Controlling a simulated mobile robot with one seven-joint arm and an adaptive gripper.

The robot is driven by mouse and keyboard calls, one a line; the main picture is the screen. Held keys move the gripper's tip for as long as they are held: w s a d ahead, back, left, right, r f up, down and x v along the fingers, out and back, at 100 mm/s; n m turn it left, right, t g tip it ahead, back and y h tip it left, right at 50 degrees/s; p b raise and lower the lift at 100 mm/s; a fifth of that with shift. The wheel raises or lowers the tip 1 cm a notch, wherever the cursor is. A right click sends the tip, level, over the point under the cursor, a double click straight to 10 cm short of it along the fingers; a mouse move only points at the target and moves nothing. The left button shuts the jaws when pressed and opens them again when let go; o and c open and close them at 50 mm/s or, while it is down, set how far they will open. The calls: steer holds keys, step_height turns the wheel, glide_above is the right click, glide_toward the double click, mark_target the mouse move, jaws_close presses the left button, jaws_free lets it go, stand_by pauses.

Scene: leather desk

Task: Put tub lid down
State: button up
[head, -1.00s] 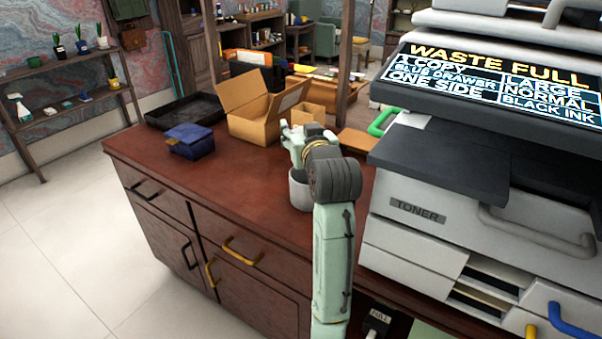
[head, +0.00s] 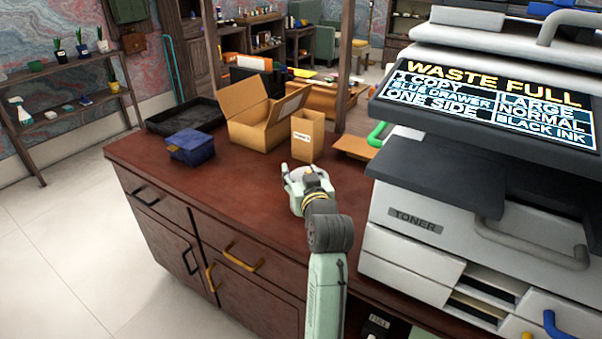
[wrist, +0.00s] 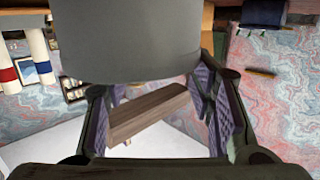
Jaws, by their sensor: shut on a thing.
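My gripper (head: 291,176) is over the front middle of the wooden desk, left of the printer. Its fingers (wrist: 155,100) show in the wrist view on both sides of a smooth, grey round piece (wrist: 130,42), which fills the upper middle. I take this for the tub lid; its far side is out of frame, and where lid and tub part cannot be seen. The jaws are shut on it. In the head view my own gripper and wrist hide most of it.
A small tan box (head: 307,138), an open cardboard box (head: 258,122) and a blue box (head: 190,148) stand behind and left. A black tray (head: 185,117) lies at the back left. The large printer (head: 430,215) blocks the right. The desk's front left (head: 225,190) is clear.

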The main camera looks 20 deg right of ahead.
steer(key=shift+f, duration=0.1)
steer(key=shift+f, duration=0.15)
steer(key=o, duration=0.9)
steer(key=shift+o, duration=0.2)
steer(key=shift+s+b, duration=0.1)
steer(key=shift+b, duration=0.2)
steer(key=b+v, duration=0.3)
steer(key=v, duration=0.7)
steer(key=shift+s, duration=0.4)
